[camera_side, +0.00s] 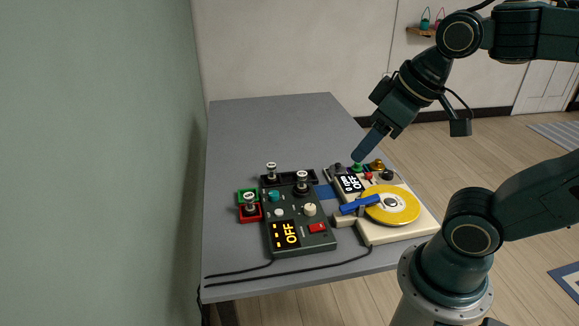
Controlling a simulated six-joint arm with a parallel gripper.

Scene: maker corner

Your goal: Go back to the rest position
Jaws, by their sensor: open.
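My gripper (366,148) is at the end of my dark teal arm, above the back of the cream device. Its blue fingers point down and to the left. It is open, and nothing shows between the fingers. The cream device (376,237) stands on the right part of the table, with a yellow disc, a blue bar, several knobs and a display reading OFF. The gap between the fingertips and the knobs is hard to judge from this angle.
A dark control box (295,247) with knobs, a red switch and an OFF display stands left of the cream device on the grey table (270,125). Cables run along the front edge. The table's back is clear. A wall stands left.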

